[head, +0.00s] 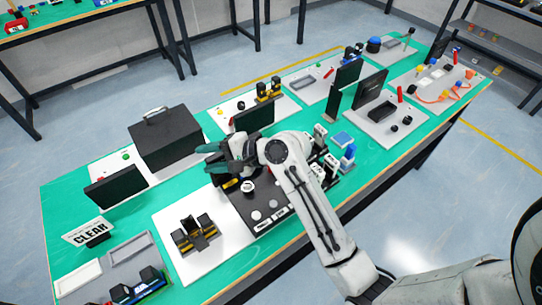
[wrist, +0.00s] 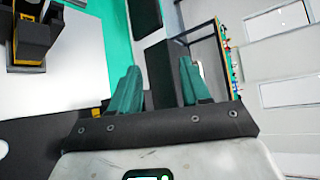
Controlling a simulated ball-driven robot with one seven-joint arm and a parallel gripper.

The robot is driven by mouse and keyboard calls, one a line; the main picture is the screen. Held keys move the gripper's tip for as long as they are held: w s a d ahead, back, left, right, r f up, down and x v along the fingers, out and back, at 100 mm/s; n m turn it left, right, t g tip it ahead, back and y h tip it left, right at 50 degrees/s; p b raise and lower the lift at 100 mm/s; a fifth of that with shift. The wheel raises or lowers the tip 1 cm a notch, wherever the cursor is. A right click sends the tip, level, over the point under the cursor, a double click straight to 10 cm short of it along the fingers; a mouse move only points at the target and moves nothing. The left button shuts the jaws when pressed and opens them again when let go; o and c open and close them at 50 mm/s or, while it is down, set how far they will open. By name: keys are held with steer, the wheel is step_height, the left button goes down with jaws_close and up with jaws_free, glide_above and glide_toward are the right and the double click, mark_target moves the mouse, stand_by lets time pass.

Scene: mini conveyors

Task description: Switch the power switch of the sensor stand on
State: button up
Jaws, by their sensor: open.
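My gripper (head: 211,157) is above the middle of the green table, with its teal fingers apart and nothing between them. The open fingers also show in the wrist view (wrist: 160,78). A black and yellow stand (head: 196,234), possibly the sensor stand, is on a white board at the table's near left, below and left of my gripper. A black and yellow part, perhaps the same stand, shows at upper left in the wrist view (wrist: 35,40). A similar black and yellow pair (head: 268,91) stands farther back. I cannot make out a power switch.
A black box with a handle (head: 164,137) and a dark screen (head: 116,186) stand left of my gripper. A dark plate with round parts (head: 262,214) lies below my arm. A CLEAR sign (head: 88,232) is at the left. Several boards with devices fill the right.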

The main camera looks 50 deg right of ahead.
steer(key=s+d+n+g+h, duration=0.2)
steer(key=d+n+g, duration=0.2)
steer(key=d, duration=0.1)
steer(key=s+d+f+n+g+h+p, duration=0.1)
steer(key=d+n+g+h, duration=0.1)
steer(key=d+n+g, duration=0.2)
steer(key=s+d+n+g+h+p, duration=0.1)
steer(key=s+d+n+g+h, duration=0.1)
steer(key=d+n+g, duration=0.2)
steer(key=shift+s+d+f+n+h, duration=0.15)
steer(key=shift+d+f+n+h, duration=0.1)
steer(key=shift+d, duration=0.45)
steer(key=shift+s+d+f+n+h, duration=0.15)
steer(key=shift+d+n, duration=0.1)
steer(key=shift+d, duration=0.4)
steer(key=shift+s+d, duration=0.15)
steer(key=shift+d, duration=0.05)
step_height(320, 180, down, 9)
steer(key=b, duration=0.6)
steer(key=shift+r+b, duration=0.2)
steer(key=shift+b, duration=0.1)
steer(key=shift+f+p, duration=0.3)
steer(key=shift+f, duration=0.7)
jaws_close()
